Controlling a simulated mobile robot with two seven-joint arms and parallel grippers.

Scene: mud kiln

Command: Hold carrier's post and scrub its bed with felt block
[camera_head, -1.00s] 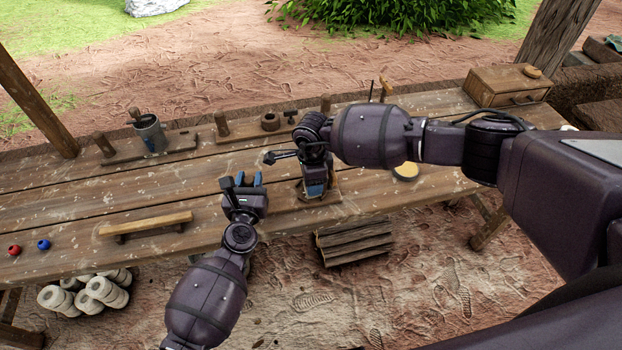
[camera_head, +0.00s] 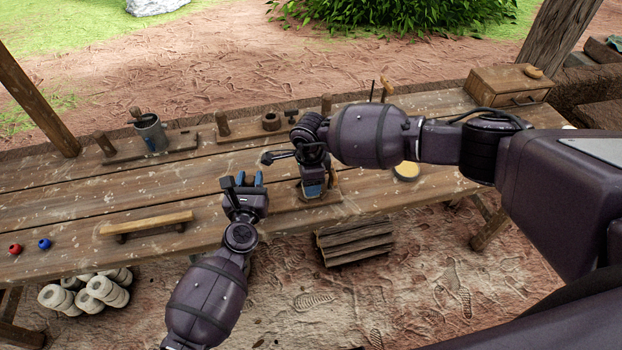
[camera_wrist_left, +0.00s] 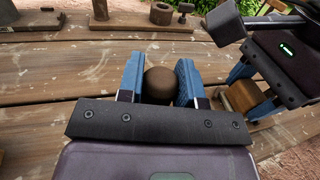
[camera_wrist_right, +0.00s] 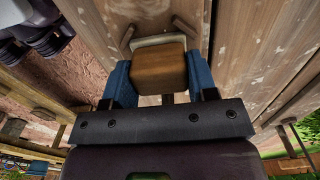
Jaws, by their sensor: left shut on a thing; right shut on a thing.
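My left gripper (camera_head: 243,184) is shut on the post; its dark round top (camera_wrist_left: 160,84) shows between the blue fingers in the left wrist view. My right gripper (camera_head: 313,190) is just to the right, shut on the felt block. The block's brown wooden body (camera_wrist_right: 160,71) sits between the fingers in the right wrist view, with a pale felt layer (camera_wrist_right: 158,42) at its far side, over a wooden surface. Part of a wooden board, likely the carrier bed (camera_head: 333,186), shows beside the right gripper. The grippers hide most of the carrier, and I cannot tell whether the felt touches it.
At the back of the table stand a board with a grey cup (camera_head: 151,134) and a board with a wooden ring (camera_head: 271,121). A drawer box (camera_head: 508,86) is at the back right. A round pale-topped pad (camera_head: 406,171) lies right of my right gripper. A wooden bar (camera_head: 146,223) is front left.

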